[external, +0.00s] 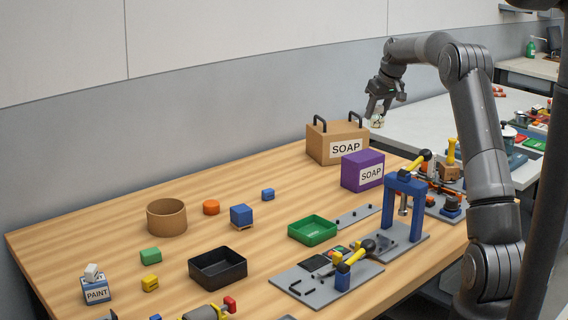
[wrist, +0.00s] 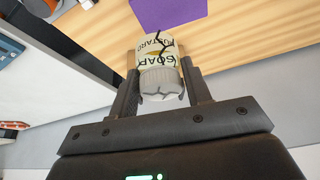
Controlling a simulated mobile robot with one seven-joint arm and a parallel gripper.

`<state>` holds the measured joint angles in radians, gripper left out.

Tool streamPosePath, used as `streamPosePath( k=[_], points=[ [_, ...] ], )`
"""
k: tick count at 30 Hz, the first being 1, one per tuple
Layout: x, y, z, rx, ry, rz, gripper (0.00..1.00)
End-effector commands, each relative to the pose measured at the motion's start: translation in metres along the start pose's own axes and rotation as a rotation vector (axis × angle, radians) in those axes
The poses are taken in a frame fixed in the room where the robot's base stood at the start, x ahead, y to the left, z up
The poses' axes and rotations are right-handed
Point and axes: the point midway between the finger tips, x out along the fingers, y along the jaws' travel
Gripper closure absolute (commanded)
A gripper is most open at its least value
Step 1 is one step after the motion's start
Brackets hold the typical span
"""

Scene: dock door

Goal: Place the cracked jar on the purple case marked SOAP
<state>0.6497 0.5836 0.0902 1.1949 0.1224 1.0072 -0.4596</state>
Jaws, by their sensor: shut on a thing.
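My gripper (external: 378,108) is shut on the cracked jar (external: 377,121) and holds it in the air, up behind the boxes at the table's far right end. In the wrist view the jar (wrist: 160,70) is pale with dark cracks and a grey lid. Its label letters read like SOAP and MUSTARD. It sits between both fingers. The purple case marked SOAP (external: 362,171) stands on the wooden table. Its purple surface also shows at the top of the wrist view (wrist: 165,13), apart from the jar.
A tan box with two dark handles (external: 326,143), also marked SOAP, stands close behind the purple case. A blue press (external: 404,207) stands in front to the right. A green tray (external: 312,230) is nearer. A white table (external: 430,125) lies behind.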

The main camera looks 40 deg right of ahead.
Motion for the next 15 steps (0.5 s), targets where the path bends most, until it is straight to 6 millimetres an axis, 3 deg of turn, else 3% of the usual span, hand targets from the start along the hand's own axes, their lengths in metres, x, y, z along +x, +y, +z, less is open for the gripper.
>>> streamPosePath(
  k=[3,8,11,15],
  points=[
    [-0.026,0.026,0.028,0.032,0.002,0.013,0.81],
    [-0.044,0.043,0.051,0.053,0.002,0.022,0.81],
    [-0.045,0.045,0.055,0.058,0.001,0.024,0.81],
    [-0.027,0.030,0.046,0.057,0.000,0.021,0.81]
  ],
)
